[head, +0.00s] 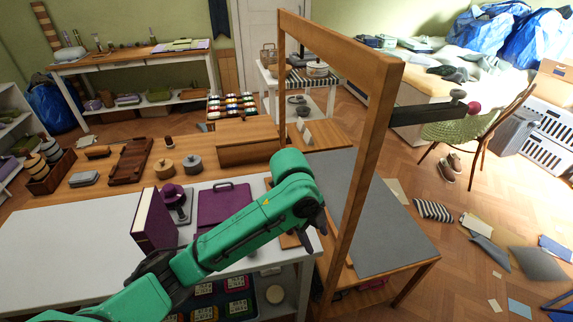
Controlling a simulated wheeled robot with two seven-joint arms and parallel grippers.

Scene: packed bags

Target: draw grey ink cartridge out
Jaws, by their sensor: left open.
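My left arm, green, reaches in from the lower left across the white table. Its gripper (314,234) points down near the table's right edge, beside the wooden frame. Its dark fingers are apart and I see nothing between them. I cannot pick out a grey ink cartridge for certain. Several dark blocks with coloured labels (238,308) sit below the tabletop, partly hidden by my arm. A rack of small coloured items (232,104) stands further back, too small to tell apart. My right gripper is not in view.
A tall wooden frame (358,165) stands close right of my gripper, over a grey-topped table (378,220). A purple binder (154,220), a purple case (222,203) and a purple-topped stand (175,200) crowd the white table (60,245). Its left part is clear.

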